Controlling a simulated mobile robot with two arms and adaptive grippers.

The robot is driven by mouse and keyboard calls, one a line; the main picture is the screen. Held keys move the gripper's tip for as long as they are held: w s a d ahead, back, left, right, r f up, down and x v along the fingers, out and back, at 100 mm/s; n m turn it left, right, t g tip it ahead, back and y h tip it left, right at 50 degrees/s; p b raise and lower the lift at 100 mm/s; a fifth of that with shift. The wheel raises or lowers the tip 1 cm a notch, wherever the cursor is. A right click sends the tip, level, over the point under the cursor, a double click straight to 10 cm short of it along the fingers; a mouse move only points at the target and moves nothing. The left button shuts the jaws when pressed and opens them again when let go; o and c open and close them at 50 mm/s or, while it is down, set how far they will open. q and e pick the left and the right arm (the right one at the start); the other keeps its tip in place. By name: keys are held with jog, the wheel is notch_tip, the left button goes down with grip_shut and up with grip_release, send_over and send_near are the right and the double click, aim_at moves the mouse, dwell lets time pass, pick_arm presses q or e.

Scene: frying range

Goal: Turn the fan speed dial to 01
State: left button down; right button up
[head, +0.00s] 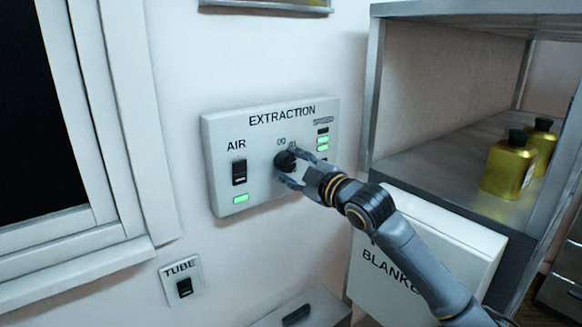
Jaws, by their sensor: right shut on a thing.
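The fan speed dial (285,161) is a round black knob on the white panel (226,122) marked EXTRACTION. The marks 00 and 01 show above the dial; any others are hidden or too small to read. My right gripper (288,168) comes in from the lower right and is shut on the dial. Its fingers cover part of the dial, and I cannot tell which mark the dial points to. My left gripper is not in view.
An AIR switch (239,172) with a lit green lamp is left of the dial. More green lamps (323,143) are at its right. A metal shelf (432,164) with yellow bottles (508,165) stands close at right. A TUBE switch (185,287) and window (110,130) are left.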

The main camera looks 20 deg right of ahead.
jog(key=n+p, duration=0.1)
jog(key=n, duration=0.2)
jog(key=shift+r+n, duration=0.1)
jog(key=shift+n, duration=0.2)
jog(key=shift+n+p, duration=1)
jog(key=shift+n, duration=0.8)
jog(key=o, duration=1.2)
jog(key=shift+c, duration=0.2)
jog(key=v, duration=1.2)
